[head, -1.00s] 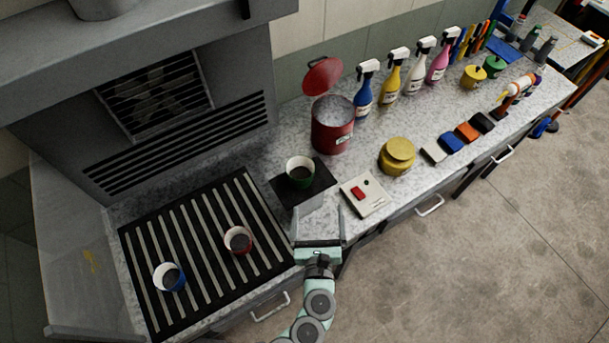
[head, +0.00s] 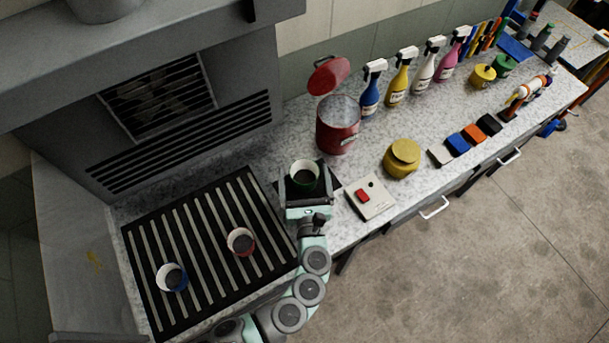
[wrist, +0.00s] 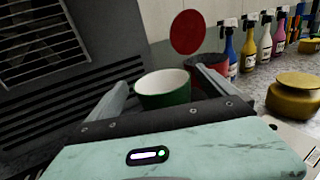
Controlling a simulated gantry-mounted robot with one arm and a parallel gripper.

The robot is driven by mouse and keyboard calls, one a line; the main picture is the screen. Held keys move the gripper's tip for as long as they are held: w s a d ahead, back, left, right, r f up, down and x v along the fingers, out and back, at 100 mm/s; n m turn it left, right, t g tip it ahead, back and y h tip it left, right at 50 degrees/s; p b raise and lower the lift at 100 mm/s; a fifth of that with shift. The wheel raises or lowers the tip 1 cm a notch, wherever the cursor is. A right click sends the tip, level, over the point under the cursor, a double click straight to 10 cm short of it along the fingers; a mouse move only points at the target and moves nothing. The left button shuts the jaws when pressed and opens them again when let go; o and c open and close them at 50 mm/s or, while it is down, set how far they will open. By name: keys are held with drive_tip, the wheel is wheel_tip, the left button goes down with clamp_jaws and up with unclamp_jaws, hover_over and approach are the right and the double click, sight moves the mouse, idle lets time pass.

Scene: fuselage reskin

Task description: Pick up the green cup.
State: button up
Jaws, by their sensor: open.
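The green cup (head: 303,177) has a white inside and stands upright on a dark square pad (head: 332,178) on the counter. It also shows in the wrist view (wrist: 165,89), between the two fingers. My gripper (head: 304,180) is open, with one finger on each side of the cup. In the wrist view my gripper (wrist: 160,85) shows a gap between the left finger and the cup, and the right finger is close to the cup's right side. The lower part of the cup is hidden by my gripper's body.
A white panel with a red switch (head: 369,197) lies just right of my gripper. A red canister (head: 337,128) with its lid up stands behind. A yellow jar (head: 401,158) is to the right. Red (head: 241,241) and blue (head: 172,277) cups stand on the slatted rack (head: 205,230) at left.

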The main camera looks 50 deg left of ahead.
sight(303, 160)
drive_tip(key=p+x, duration=0.1)
drive_tip(key=x, duration=0.3)
drive_tip(key=shift+w+r, duration=0.1)
drive_tip(key=shift+w, duration=0.1)
drive_tip(key=shift+d, duration=0.1)
drive_tip(key=shift+c, duration=0.4)
drive_tip(key=c, duration=1.4)
drive_tip(key=shift+r, duration=0.1)
